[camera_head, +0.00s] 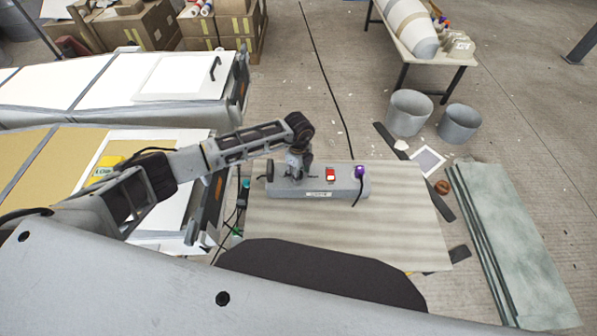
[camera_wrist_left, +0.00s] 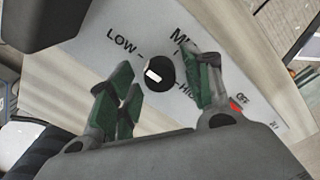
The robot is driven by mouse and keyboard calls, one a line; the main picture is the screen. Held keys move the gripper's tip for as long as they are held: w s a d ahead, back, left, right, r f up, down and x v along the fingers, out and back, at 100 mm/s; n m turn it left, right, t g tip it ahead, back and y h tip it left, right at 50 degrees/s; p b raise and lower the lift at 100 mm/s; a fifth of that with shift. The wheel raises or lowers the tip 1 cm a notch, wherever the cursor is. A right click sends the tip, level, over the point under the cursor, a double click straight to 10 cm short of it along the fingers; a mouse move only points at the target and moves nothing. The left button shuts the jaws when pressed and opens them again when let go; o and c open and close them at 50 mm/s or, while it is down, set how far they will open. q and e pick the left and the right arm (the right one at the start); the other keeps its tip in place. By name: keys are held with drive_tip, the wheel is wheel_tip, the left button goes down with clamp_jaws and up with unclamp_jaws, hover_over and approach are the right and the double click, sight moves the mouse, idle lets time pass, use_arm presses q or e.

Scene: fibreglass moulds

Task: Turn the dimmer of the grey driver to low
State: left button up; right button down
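The grey driver (camera_head: 345,187) is a long box lying on a striped board, with a red switch (camera_head: 330,175) on top. In the left wrist view its pale face (camera_wrist_left: 105,65) carries a round black dimmer knob (camera_wrist_left: 159,73), with LOW at upper left, a partly hidden M label above and HIGH at right. The knob's white mark shows on its left side, below the LOW tick. My left gripper (camera_head: 297,173) is over the driver's left part. In the wrist view its green-padded fingers (camera_wrist_left: 163,84) stand apart on either side of the knob; contact cannot be told. My right gripper is out of view.
A purple fitting (camera_head: 360,171) with a dark cable is at the driver's right end. The board (camera_head: 400,225) is otherwise clear. White-panelled benches (camera_head: 150,105) stand left. Two grey buckets (camera_head: 408,112) and stacked green sheets (camera_head: 515,240) are on the floor at right.

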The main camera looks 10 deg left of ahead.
use_arm(q)
wheel_tip(320, 180, up, 12)
idle(1.1)
drive_tip(key=shift+f, duration=0.1)
idle(0.5)
